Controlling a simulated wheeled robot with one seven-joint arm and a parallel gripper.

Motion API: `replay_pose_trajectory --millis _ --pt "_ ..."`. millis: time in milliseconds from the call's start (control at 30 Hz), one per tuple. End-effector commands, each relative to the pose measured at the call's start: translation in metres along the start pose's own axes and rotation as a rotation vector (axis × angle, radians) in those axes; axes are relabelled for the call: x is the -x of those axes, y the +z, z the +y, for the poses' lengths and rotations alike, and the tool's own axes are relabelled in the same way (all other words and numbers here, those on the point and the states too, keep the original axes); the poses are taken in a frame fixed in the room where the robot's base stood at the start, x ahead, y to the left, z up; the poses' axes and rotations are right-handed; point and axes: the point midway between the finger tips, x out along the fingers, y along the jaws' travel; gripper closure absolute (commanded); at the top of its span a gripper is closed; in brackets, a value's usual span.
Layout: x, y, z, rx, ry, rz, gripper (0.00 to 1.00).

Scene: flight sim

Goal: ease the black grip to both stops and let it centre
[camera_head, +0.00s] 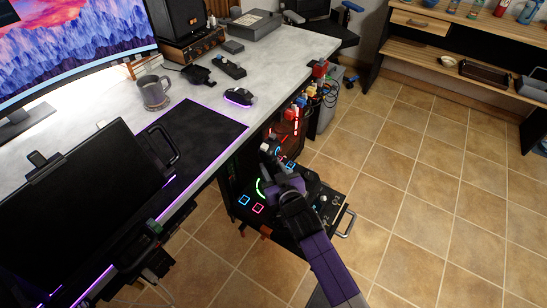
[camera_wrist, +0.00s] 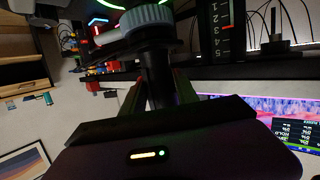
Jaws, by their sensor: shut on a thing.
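The black grip (camera_wrist: 158,78) is a dark upright post in the middle of the wrist view. It stands between the two fingers of my gripper (camera_wrist: 157,96), which are shut on it. A grey ribbed round part (camera_wrist: 147,17) is beside its far end. In the head view, my purple gripper (camera_head: 274,170) reaches the dark control panel (camera_head: 325,207) below the desk edge. There my gripper and wrist cover most of the grip, so its tilt cannot be told.
The panel has lit squares (camera_head: 258,209), a green arc (camera_head: 260,187) and a metal handle (camera_head: 346,222). Coloured levers (camera_head: 312,90) stand beyond it. The desk (camera_head: 200,100) holds a mug (camera_head: 154,92) and a mouse (camera_head: 240,97). The tiled floor to the right is clear.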

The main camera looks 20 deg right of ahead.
Motion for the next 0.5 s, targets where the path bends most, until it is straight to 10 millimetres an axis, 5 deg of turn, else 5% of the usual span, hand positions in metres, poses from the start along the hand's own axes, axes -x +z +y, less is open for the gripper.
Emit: replay_pose_trajectory --millis 500 --pt "-0.0030 -0.0047 0.0029 -0.027 -0.013 -0.021 0.99"
